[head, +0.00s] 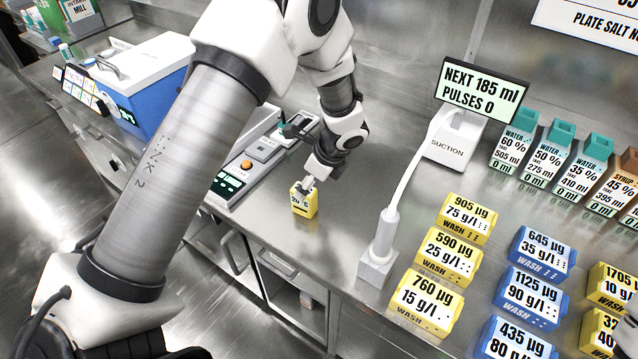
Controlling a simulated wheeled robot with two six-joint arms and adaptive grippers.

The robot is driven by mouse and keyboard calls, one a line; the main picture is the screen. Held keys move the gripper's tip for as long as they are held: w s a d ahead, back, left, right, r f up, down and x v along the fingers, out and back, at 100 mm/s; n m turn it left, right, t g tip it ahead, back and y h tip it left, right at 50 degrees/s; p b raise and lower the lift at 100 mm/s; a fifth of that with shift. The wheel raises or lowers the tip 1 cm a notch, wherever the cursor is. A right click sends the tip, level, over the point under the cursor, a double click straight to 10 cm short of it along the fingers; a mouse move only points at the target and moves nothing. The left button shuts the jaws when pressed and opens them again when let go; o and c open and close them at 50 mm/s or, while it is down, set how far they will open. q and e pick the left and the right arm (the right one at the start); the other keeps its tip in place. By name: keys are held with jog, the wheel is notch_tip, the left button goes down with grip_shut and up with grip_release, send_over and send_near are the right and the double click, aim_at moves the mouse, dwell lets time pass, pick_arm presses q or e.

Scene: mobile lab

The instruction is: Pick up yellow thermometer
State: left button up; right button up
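The yellow thermometer (304,203) is a small yellow block with a dark-lettered display face, standing upright on the steel bench near its front edge. My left gripper (308,184) points down at it from above, and its fingertips are at the top of the block. The fingertips are small and overlap the thermometer's top, so I cannot tell whether they are closed on it. The thermometer appears to rest on the bench. My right gripper is not in view.
A grey instrument (245,165) lies left of the thermometer. Right of it stand a suction wand in its holder (378,268), yellow wash blocks (450,255) and blue wash blocks (533,297). Teal-capped water bottles (548,155) line the back. Bare bench surrounds the thermometer.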

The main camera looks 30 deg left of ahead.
pick_arm(q)
jog(key=shift+w+a, duration=0.1)
jog(key=shift+w, duration=0.2)
jog(key=f, duration=0.1)
jog(key=s+a+f, duration=0.1)
jog(key=shift+a+f+p, duration=0.25)
jog(key=shift+f+p, duration=0.05)
jog(key=x, duration=0.3)
jog(key=w+p+x, duration=0.1)
jog(key=shift+d+f, duration=0.15)
jog(key=shift+f, duration=0.25)
jog(key=shift+s+r, duration=0.15)
jog(key=shift+s, duration=0.05)
jog(key=shift+c, duration=1)
jog(key=c, duration=1.1)
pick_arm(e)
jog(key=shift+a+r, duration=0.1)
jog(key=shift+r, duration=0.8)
